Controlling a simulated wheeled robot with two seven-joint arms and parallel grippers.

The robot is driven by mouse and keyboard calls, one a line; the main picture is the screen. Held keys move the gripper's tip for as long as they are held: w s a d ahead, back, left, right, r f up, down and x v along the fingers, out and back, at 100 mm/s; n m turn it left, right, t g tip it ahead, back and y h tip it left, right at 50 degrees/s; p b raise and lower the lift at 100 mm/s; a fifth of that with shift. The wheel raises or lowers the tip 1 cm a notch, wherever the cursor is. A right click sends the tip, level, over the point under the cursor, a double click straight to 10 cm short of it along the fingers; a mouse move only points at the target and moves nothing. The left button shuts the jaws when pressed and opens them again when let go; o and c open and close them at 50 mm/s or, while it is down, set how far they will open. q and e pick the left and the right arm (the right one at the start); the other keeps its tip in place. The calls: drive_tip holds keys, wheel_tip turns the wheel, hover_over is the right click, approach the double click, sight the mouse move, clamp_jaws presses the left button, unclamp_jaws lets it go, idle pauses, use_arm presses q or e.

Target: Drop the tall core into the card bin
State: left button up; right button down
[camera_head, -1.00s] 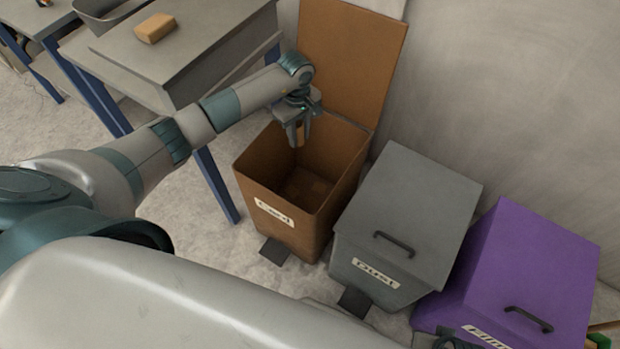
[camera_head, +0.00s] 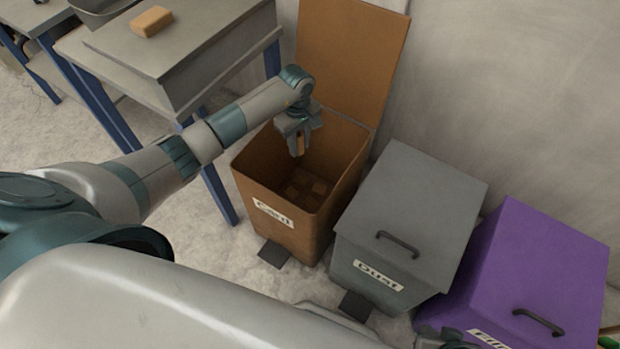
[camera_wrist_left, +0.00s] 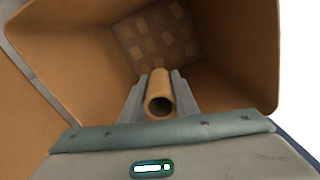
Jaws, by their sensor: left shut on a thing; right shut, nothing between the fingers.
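The card bin (camera_head: 250,193) is a brown box with a "Card" label, its lid open against the wall. My left gripper (camera_head: 299,148) hangs over its opening, fingers pointing down into it. The gripper is shut on the tall core (camera_wrist_left: 159,101), a tan hollow tube seen end-on between the fingers in the left wrist view. In the head view only a small strip of the core (camera_head: 300,143) shows between the fingers. The bin floor (camera_wrist_left: 158,42) shows a patchwork of brown squares below. My right gripper (camera_head: 447,338) is only partly seen at the bottom edge, dark and shut.
A grey bin (camera_head: 415,215) labelled "Dust" stands right of the card bin, lid closed. A purple bin (camera_head: 540,265) stands further right, also closed. A grey table (camera_head: 190,45) with a tan block (camera_head: 151,21) is at the upper left.

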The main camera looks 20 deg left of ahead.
use_arm(q)
drive_tip(key=o, duration=1.1)
drive_tip(key=shift+r, duration=0.1)
wheel_tip(320, 180, up, 17)
use_arm(e)
drive_tip(key=shift+s+d+g, duration=0.25)
drive_tip(key=shift+d+g, duration=0.05)
drive_tip(key=shift+d, duration=0.05)
idle(0.4)
